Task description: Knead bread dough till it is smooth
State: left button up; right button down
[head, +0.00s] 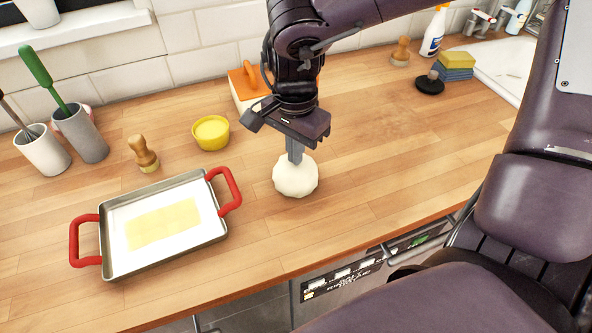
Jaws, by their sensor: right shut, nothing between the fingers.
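The bread dough (296,180) is a small, pale, rounded lump on the wooden counter, right of the tray. My right gripper (295,158) points straight down over it, with its shut fingers at the top of the dough. The fingertips appear to touch or press into the dough, and their ends are hard to see. Nothing is held between them. The dough's surface looks mostly even, with slight lumps. My left gripper is not in view.
A metal tray (111,245) with red handles holds a pale yellow sheet. A yellow bowl (211,133), wooden brush (143,153), two utensil cups (82,135) and orange-topped item (245,84) stand behind. Sponges (455,66) and a sink (497,70) are at right. Counter right of the dough is clear.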

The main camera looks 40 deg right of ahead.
jog(key=shift+f, duration=0.15)
jog(key=shift+f+b, duration=0.3)
jog(key=shift+b, duration=0.1)
jog(key=shift+r, duration=0.2)
jog(key=shift+r+p, duration=0.9)
jog(key=shift+r, duration=0.1)
jog(key=shift+f, duration=0.25)
jog(key=shift+f+b, duration=1)
jog(key=shift+b, duration=0.05)
jog(key=shift+r, duration=0.25)
